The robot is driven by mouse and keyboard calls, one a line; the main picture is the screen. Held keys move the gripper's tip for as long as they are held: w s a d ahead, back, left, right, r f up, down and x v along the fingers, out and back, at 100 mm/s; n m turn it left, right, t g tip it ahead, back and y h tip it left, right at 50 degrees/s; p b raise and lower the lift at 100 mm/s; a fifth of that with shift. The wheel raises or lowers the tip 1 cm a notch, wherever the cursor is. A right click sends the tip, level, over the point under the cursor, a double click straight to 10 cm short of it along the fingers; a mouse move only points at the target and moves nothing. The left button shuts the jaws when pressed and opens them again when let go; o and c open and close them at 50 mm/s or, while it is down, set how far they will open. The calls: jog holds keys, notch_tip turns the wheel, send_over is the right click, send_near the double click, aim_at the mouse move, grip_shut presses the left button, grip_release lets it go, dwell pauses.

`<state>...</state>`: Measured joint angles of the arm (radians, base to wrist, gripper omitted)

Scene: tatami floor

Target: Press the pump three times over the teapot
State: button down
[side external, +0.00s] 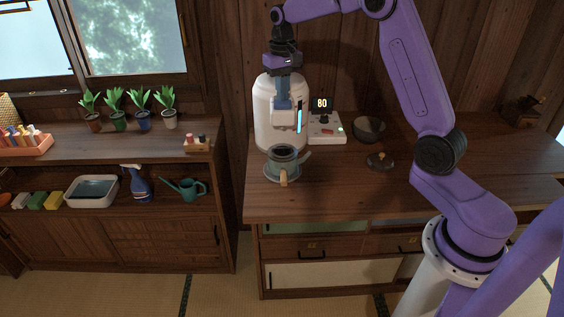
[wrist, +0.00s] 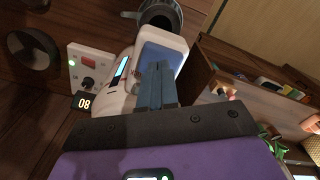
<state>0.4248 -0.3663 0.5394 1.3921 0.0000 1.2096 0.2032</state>
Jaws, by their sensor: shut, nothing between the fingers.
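The white pump pot (side external: 268,122) stands on the counter, with a lit blue strip on its front. The teapot (side external: 285,163), dark grey-green with a wooden handle, stands open in front of it, below its spout side; it also shows at the top of the wrist view (wrist: 160,14). My gripper (side external: 284,103) points down at the pot's top. In the wrist view its blue-grey fingers (wrist: 157,84) are together and empty, with tips at the blue pump pad (wrist: 163,58). I cannot tell whether they touch or press it.
A control box (side external: 327,128) with a display reading 80 stands right of the pot. A dark bowl (side external: 368,129) and a small dark lid (side external: 380,161) lie further right. A shelf (side external: 110,150) with plants and a watering can (side external: 187,188) is at left. The counter's front right is clear.

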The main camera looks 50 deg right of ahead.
jog(key=shift+f, duration=0.9)
jog(key=shift+r, duration=1.4)
